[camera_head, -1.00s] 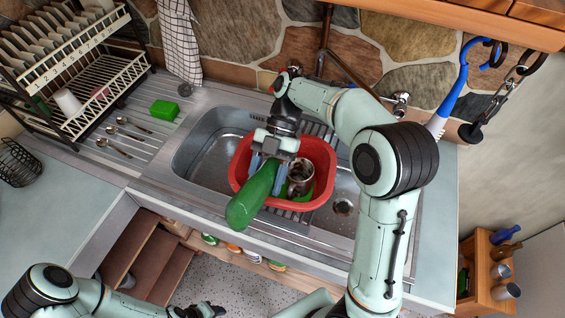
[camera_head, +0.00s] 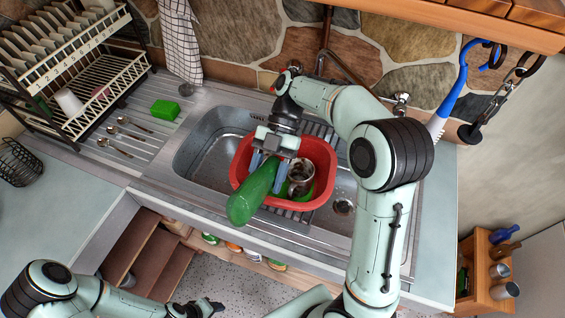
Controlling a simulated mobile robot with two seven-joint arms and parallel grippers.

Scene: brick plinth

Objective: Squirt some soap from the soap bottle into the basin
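A green soap bottle (camera_head: 248,199) is held tilted over the front left rim of the red basin (camera_head: 318,148), its lower end towards me. My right gripper (camera_head: 268,172) is shut on the bottle, with a finger on either side of it. The bottle's far end is partly hidden by the gripper, and I see no soap stream. The basin sits in the sink and holds a metal cup (camera_head: 300,172) and something green beside it. My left gripper (camera_head: 214,308) is low at the bottom edge, away from the sink; its fingers are too small to read.
A dish rack (camera_head: 75,70) with plates stands at the left. A green sponge (camera_head: 164,110) and several spoons (camera_head: 122,140) lie on the drainboard. A faucet (camera_head: 345,68) rises behind the sink. A blue-handled brush (camera_head: 452,95) hangs at the right.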

